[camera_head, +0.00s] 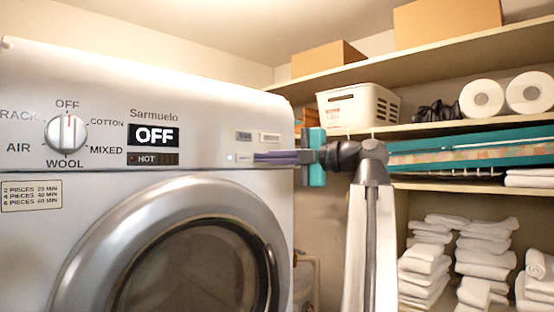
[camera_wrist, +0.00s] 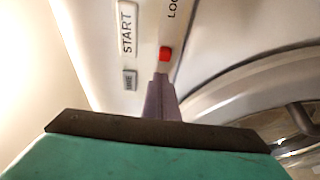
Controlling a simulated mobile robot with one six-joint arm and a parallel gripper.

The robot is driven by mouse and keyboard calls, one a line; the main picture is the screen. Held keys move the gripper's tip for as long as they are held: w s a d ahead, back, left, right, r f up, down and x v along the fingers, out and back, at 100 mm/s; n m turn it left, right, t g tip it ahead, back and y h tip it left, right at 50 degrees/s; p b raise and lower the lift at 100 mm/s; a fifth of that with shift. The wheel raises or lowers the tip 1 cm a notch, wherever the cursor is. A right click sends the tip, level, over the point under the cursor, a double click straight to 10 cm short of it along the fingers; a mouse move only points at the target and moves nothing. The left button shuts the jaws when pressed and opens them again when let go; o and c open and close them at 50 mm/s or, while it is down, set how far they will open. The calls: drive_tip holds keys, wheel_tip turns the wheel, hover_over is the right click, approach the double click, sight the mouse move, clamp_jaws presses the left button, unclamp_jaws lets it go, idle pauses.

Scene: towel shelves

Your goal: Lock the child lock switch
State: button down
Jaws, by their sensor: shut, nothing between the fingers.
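The child lock switch shows in the wrist view as a small red block (camera_wrist: 165,53) on the white panel, beside black lettering cut off at "LOC". My gripper's purple-grey fingers (camera_wrist: 158,82) are shut together and empty. Their tips are at the panel just below the red block in that picture; I cannot tell whether they touch it. In the head view my gripper (camera_head: 256,157) reaches left to the right end of the dryer's (camera_head: 205,110) front panel. The red block is not clearly visible there.
A START button (camera_wrist: 127,28) and a smaller grey button (camera_wrist: 130,80) are close to the fingers. The round dryer door (camera_head: 80,262) bulges below the panel. Shelves with a white basket (camera_head: 362,105), boxes, paper rolls and towels (camera_head: 425,265) stand at right.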

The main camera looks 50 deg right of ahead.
drive_tip(key=shift+d+b, duration=0.85)
drive_tip(key=shift+b, duration=0.15)
drive_tip(key=shift+s+d, duration=0.1)
drive_tip(key=shift+d, duration=0.15)
drive_tip(key=shift+s+d+b, duration=0.1)
drive_tip(key=shift+d+b, duration=0.95)
drive_tip(key=shift+b, duration=0.35)
drive_tip(key=shift+a, duration=0.1)
drive_tip(key=a+p, duration=0.4)
drive_tip(key=p, duration=0.1)
drive_tip(key=v, duration=0.9)
drive_tip(key=shift+s+d, duration=0.2)
drive_tip(key=shift+s, duration=0.2)
